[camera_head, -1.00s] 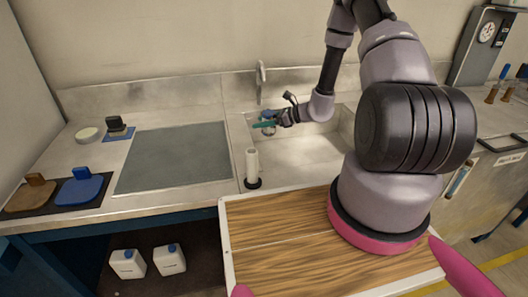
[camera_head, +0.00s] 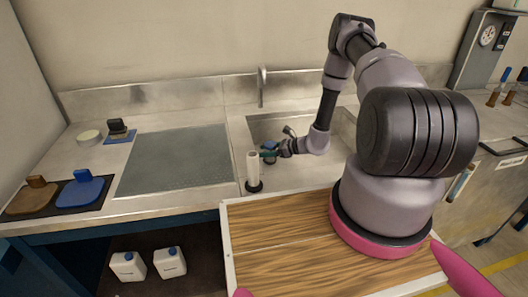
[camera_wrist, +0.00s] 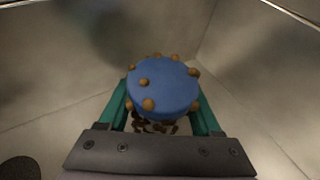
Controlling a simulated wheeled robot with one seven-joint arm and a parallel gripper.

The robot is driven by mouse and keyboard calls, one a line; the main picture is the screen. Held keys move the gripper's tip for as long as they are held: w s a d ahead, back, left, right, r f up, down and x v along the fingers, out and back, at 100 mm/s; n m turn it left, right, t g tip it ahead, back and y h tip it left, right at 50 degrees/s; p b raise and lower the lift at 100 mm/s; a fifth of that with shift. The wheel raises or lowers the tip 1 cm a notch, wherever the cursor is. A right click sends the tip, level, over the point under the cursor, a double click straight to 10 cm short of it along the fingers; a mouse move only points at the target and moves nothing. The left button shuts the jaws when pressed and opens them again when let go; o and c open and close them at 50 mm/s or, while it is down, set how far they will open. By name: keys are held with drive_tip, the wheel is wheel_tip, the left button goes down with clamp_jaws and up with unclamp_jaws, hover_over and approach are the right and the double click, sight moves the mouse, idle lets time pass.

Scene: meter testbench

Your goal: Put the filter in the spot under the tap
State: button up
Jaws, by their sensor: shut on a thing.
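My gripper (camera_head: 269,153) is shut on a round blue-topped piece, which I take to be the filter (camera_wrist: 165,88). Brown lumps dot its top, and the green fingers grip its sides in the wrist view. In the head view the filter (camera_head: 270,146) is small and partly hidden by the fingers. It is over the front left part of the sink (camera_head: 300,175), just behind and right of a white cylinder. The tap (camera_head: 262,88) rises from the back edge of the sink, behind my gripper. I cannot make out a marked spot under it.
The white cylinder (camera_head: 253,168) stands on a black base close to my gripper, by the sink's front left corner. A grey mat (camera_head: 178,158) lies left of the sink. A wooden board (camera_head: 275,250) is in front. Blue and brown pieces stand further left.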

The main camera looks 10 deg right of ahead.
drive_tip(key=shift+f, duration=0.15)
drive_tip(key=o, duration=1.5)
